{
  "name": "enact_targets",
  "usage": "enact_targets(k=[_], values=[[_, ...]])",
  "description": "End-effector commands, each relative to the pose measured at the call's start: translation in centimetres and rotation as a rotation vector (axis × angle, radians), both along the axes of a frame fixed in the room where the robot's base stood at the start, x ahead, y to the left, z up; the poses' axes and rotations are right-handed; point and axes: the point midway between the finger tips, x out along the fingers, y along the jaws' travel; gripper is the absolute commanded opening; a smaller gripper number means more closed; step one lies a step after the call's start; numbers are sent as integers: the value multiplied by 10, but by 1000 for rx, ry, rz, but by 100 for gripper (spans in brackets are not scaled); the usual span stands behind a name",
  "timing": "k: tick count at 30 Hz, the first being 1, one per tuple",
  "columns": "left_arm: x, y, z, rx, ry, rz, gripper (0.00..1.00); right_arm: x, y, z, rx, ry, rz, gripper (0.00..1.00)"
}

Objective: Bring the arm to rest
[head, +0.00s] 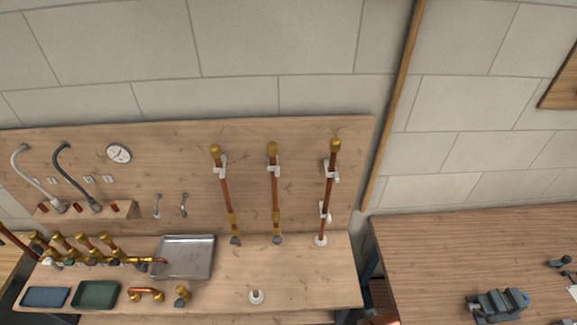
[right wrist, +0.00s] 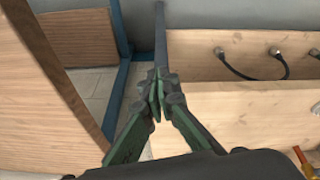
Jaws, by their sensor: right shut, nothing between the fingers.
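My right gripper (right wrist: 157,98) shows in the right wrist view with its green fingers closed together and nothing between them. It is in free space in front of a gap between two wooden benches, touching nothing that I can see. My right gripper does not show in the head view. My left gripper is in neither view.
The head view shows a wooden workbench (head: 325,275) with upright copper pipes (head: 275,195), a metal tray (head: 185,257), a blue tray (head: 45,297) and a green tray (head: 95,295). A second bench (head: 440,250) at right holds a vise (head: 497,305).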

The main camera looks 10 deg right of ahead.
Motion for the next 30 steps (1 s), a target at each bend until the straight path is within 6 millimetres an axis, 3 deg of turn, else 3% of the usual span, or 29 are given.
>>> enact_targets(k=[1,5,10,14,18,21,24,30], values=[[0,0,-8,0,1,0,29,0,1,-25,2,10,3,0],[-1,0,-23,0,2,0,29,-2,4,-92,7,34,13,0],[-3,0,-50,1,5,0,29,-21,9,-211,14,72,30,0],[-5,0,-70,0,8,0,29,-51,12,-298,19,104,44,0],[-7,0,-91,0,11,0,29,-96,14,-380,24,139,60,0],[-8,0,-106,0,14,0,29,-133,15,-430,26,163,71,0],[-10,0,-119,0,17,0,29,-170,14,-468,27,183,82,0],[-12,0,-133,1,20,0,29,-220,12,-505,28,207,96,0]])
